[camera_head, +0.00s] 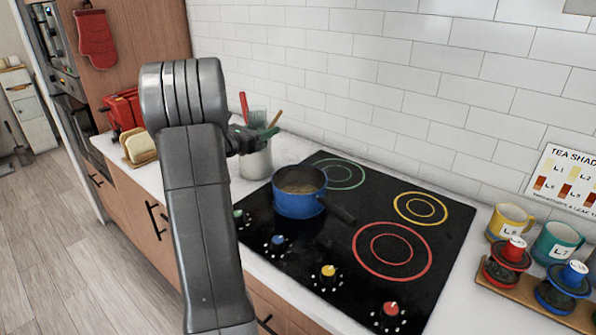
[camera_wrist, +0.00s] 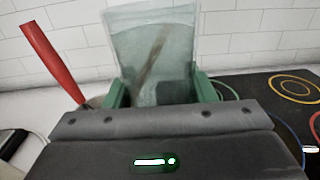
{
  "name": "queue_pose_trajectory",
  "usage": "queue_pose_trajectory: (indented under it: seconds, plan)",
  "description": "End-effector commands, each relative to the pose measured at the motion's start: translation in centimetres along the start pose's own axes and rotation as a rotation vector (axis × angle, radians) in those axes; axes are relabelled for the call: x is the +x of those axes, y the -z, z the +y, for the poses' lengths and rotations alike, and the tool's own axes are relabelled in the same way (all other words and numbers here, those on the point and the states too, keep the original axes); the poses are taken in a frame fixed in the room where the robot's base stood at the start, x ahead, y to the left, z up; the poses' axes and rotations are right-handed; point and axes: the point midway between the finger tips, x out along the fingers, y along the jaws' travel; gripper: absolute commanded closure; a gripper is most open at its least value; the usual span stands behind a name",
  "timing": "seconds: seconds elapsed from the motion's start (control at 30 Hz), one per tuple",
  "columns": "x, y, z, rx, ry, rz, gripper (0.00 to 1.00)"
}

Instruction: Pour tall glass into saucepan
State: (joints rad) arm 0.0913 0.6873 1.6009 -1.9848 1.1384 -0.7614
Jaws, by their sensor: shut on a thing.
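My gripper (camera_wrist: 162,92) is shut on a tall clear glass (camera_wrist: 152,45), with a green finger on each side. The glass looks close to upright, and I cannot tell how full it is. In the head view my gripper (camera_head: 250,138) is partly hidden behind my arm, above the utensil pot. The glass shows there only as a small pale-green patch (camera_head: 257,118). The blue saucepan (camera_head: 299,205) stands on the hob to the right of and below my gripper. It has brownish contents, and its dark handle points toward the lower right.
A grey pot (camera_head: 256,164) with utensils stands left of the saucepan; a red handle (camera_wrist: 50,58) rises there. The black hob (camera_head: 440,242) has free burners to the right. Mugs (camera_head: 510,220) stand at far right.

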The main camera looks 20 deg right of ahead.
Motion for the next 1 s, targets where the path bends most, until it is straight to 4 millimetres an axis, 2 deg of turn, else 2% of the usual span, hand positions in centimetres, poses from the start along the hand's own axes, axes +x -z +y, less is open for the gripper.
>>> queue_pose_trajectory:
  seconds: [0.17,0.6,0.67,0.73,1.0]
  plan:
    - [0.0,1.5,-0.1,0.025,0.000,0.006,0.77]
    - [0.1,8.2,-0.7,0.179,0.002,0.048,0.77]
    - [0.2,7.1,-1.0,0.254,0.001,0.064,0.77]
    - [0.3,7.0,-1.4,0.327,0.001,0.084,0.77]
    - [0.4,6.6,-1.7,0.414,0.001,0.110,0.77]
